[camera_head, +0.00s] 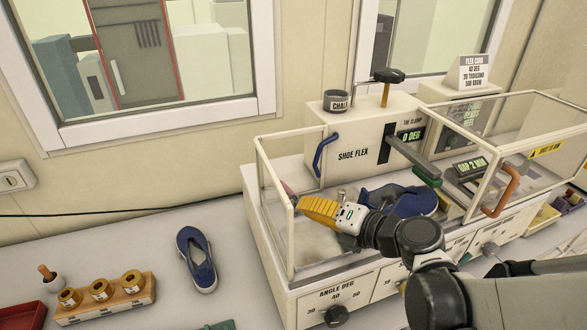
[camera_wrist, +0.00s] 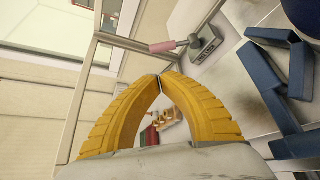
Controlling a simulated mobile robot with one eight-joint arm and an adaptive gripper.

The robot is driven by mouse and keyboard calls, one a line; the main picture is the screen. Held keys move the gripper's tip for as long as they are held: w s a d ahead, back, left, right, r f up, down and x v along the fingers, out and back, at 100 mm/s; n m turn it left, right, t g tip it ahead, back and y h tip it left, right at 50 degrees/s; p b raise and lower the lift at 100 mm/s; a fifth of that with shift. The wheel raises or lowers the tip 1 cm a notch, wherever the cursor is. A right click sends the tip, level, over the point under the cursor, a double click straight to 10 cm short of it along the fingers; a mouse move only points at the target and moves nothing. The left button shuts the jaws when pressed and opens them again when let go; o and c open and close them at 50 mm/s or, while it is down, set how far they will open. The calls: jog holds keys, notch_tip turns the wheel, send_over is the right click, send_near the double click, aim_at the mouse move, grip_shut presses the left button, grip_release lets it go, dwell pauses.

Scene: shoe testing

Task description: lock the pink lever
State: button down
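The pink lever (camera_wrist: 165,46) shows in the wrist view as a short pink grip on a grey rod, joined to a grey block (camera_wrist: 205,44). In the head view, a small pink tip (camera_head: 288,188) shows at the left end of the clear case, just beyond my fingers. My gripper (camera_head: 305,204) has yellow ribbed fingers and is inside the case's left part. In the wrist view its fingertips (camera_wrist: 160,76) meet with nothing visible between them. They appear just below the pink grip in that picture; I cannot tell whether they touch it. My gripper hides part of the case floor.
The shoe flex machine (camera_head: 350,150) has a framed clear case (camera_head: 262,205) around my gripper. A blue shoe (camera_head: 412,203) lies inside, right of my gripper. Another blue shoe (camera_head: 197,260) lies on the table. A wooden rack with weights (camera_head: 106,300) stands at the lower left.

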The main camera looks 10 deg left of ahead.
aim_at(285, 185)
jog(key=b+x, duration=0.1)
jog(key=x, duration=0.9)
jog(key=shift+w+d+r+m+y+b, duration=0.15)
jog(key=shift+d+r+m+y+b, duration=0.15)
jog(key=shift+r+m+y+b, duration=0.25)
dwell(0.7)
jog(key=shift+w+d+r, duration=0.3)
jog(key=shift+d+r, duration=0.1)
jog(key=shift+d, duration=0.1)
jog(key=shift+w+d+r, duration=0.35)
jog(key=shift+d, duration=0.2)
jog(key=shift+w+d+r+b, duration=0.15)
jog(key=shift+w+d+b, duration=0.15)
jog(key=shift+d, duration=0.2)
jog(key=shift+w+d+r+b, duration=0.15)
jog(key=shift+w+d+b, duration=0.15)
jog(key=shift+d, duration=0.3)
jog(key=v, duration=1.2)
jog(key=shift+r, duration=0.2)
